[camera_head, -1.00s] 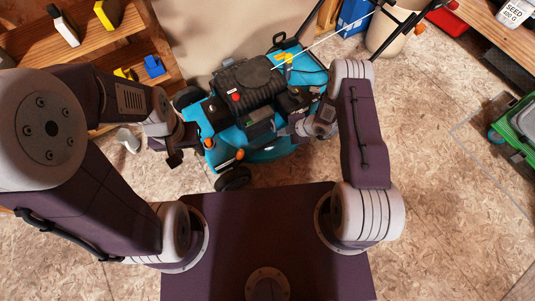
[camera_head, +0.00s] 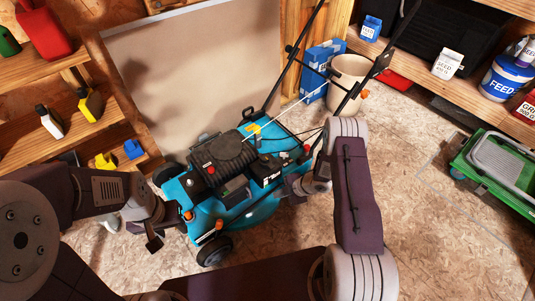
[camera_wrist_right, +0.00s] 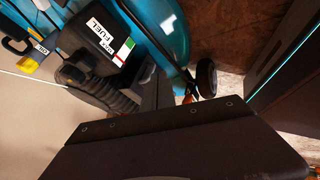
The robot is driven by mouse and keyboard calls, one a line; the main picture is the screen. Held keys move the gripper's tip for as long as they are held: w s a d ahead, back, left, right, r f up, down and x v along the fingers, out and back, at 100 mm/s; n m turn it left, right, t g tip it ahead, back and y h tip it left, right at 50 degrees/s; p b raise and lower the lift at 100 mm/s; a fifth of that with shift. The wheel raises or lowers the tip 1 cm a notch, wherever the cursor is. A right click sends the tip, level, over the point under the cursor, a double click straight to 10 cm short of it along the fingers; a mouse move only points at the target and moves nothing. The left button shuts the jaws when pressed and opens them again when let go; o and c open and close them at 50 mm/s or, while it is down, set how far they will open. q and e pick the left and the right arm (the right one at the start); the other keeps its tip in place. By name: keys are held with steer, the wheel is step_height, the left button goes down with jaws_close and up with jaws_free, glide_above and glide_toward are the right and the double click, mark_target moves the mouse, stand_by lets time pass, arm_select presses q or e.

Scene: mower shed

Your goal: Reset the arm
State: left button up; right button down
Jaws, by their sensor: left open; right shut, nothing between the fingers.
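The teal lawn mower (camera_head: 222,213) stands on the floor in the middle of the head view, its black engine on top. It also shows in the right wrist view (camera_wrist_right: 158,30). My left gripper (camera_head: 152,241) is open and empty, just left of the mower's front. My right gripper (camera_head: 294,186) is shut and empty at the mower's right side. Its tips are hard to make out against the dark mower parts, and I cannot tell whether it touches them. A large dark gripper part (camera_wrist_right: 170,145) fills the lower wrist view.
Wooden shelves with bottles (camera_head: 90,104) stand at the left. A shelf with a seed bag (camera_head: 447,64) and a feed bucket (camera_head: 506,77) is at the right. A beige bin (camera_head: 349,82) stands behind the mower, a green cart (camera_head: 488,177) at the right edge.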

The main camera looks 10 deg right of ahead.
steer(key=w+a+r+t, duration=0.1)
steer(key=w+r, duration=0.2)
steer(key=r, duration=0.4)
steer(key=w+a+r+t+h, duration=0.1)
steer(key=w+r, duration=0.3)
steer(key=r, duration=0.3)
steer(key=w+a+r+t, duration=0.1)
steer(key=w+r, duration=0.2)
steer(key=r, duration=0.4)
steer(key=s+d+r+m+h, duration=0.4)
steer(key=s+r+m+h, duration=0.1)
steer(key=s+r+m, duration=0.5)
steer(key=s+f+m+g, duration=0.3)
steer(key=s+m, duration=0.2)
steer(key=s, duration=0.4)
steer(key=s+f+m+g, duration=0.3)
steer(key=s+m, duration=0.2)
steer(key=s, duration=0.3)
step_height(320, 180, up, 32)
steer(key=p, duration=3.1)
steer(key=shift+d+f+p, duration=0.15)
steer(key=shift+f+p, duration=0.1)
steer(key=shift+p, duration=0.1)
